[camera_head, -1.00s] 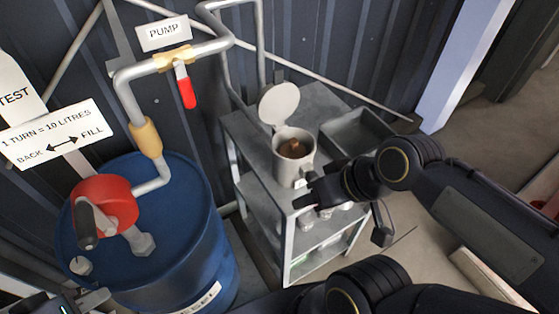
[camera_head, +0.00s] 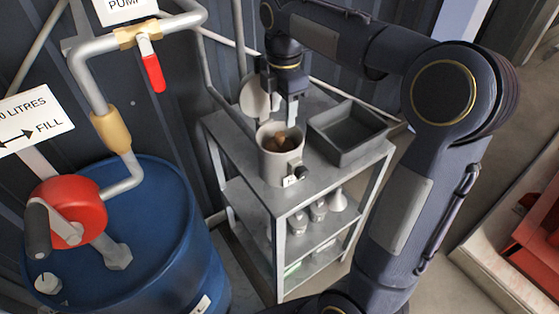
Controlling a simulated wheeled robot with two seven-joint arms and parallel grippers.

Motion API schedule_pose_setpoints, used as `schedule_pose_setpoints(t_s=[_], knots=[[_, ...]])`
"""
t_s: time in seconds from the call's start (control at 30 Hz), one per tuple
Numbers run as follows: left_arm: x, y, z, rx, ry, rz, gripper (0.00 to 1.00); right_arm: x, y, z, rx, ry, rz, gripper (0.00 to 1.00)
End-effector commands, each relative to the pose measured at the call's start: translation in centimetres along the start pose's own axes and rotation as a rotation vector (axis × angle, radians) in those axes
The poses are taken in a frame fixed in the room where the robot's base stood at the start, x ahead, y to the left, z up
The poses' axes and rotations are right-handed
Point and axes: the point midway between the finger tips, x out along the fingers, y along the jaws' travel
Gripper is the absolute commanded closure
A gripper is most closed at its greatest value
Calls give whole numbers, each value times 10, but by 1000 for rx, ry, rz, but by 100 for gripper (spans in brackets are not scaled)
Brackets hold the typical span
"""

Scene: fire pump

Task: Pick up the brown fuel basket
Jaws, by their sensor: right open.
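The brown fuel basket (camera_head: 282,142) is a small brown shape inside the grey canister (camera_head: 281,166), which stands upright on the top of the metal shelf unit. Only its upper part shows; the canister wall hides the rest. The canister's round lid (camera_head: 254,98) is tilted up behind its mouth. My right gripper (camera_head: 282,104) points down, open and empty, over the canister mouth. Its fingers look to be above the basket and apart from it. The gripper partly covers the lid. My left gripper is out of view.
A grey open tray (camera_head: 347,133) stands right of the canister. White containers (camera_head: 318,209) stand on the shelf below. A blue drum (camera_head: 140,245) with a red crank pump (camera_head: 68,210) and pipe is at left. A red object (camera_head: 535,240) lies at far right.

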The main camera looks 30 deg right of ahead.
Motion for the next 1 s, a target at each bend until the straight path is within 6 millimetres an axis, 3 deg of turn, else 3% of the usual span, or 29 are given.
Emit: schedule_pose_setpoints(t_s=[0.17,0.7,0.97,1.0], knots=[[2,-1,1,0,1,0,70,11,6,1,-51,-13,-14,52],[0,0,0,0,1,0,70,77,0,-6,-47,-11,-12,52],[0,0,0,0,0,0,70,80,0,-6,-47,-11,-11,52],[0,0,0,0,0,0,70,80,0,-6,-47,-11,-11,56]])
